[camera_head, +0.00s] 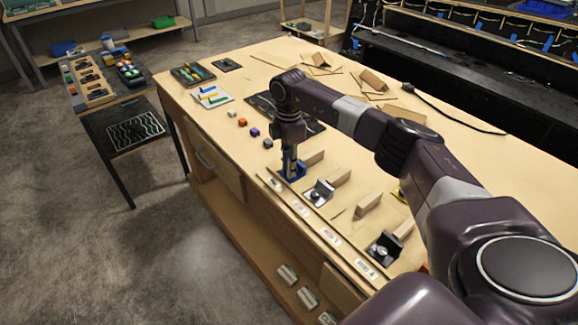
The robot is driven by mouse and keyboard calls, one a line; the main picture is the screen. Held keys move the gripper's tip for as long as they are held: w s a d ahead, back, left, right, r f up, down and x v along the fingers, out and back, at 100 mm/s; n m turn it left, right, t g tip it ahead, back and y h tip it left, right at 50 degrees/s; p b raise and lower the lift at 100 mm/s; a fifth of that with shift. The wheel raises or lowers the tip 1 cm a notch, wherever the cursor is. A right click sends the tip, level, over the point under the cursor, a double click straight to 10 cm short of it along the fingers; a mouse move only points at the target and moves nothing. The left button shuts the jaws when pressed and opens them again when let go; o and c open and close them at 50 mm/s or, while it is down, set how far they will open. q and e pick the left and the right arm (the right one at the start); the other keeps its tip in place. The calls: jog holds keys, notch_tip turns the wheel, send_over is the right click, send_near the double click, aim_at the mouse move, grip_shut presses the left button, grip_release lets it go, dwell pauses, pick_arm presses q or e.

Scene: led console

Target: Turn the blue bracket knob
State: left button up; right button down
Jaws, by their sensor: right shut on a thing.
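The blue bracket (294,173) stands near the front edge of the wooden workbench, at the far end of a row of brackets. My right gripper (290,165) reaches down onto it from above and is shut on its knob. The knob itself is hidden by the gripper. A grey bracket with a round knob (320,193) and a black bracket with a round knob (383,250) stand farther along the same row towards me. My left gripper is not in view.
Small wooden blocks (368,204) stand beside the brackets. Small coloured cubes (254,132) lie beyond the gripper. Labels (331,236) line the bench's front edge. A black cable (455,118) lies at the back right. A side table with trays (110,95) stands at the left.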

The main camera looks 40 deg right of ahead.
jog(key=shift+w+r, duration=0.25)
jog(key=shift+r, duration=0.1)
jog(key=c, duration=2)
grip_release()
jog(key=shift+c, duration=0.2)
jog(key=shift+o, duration=1.2)
jog(key=shift+s, duration=0.1)
jog(key=shift+o, duration=0.2)
jog(key=shift+s+f, duration=0.1)
notch_tip(320, 180, up, 12)
jog(key=shift+a, duration=0.1)
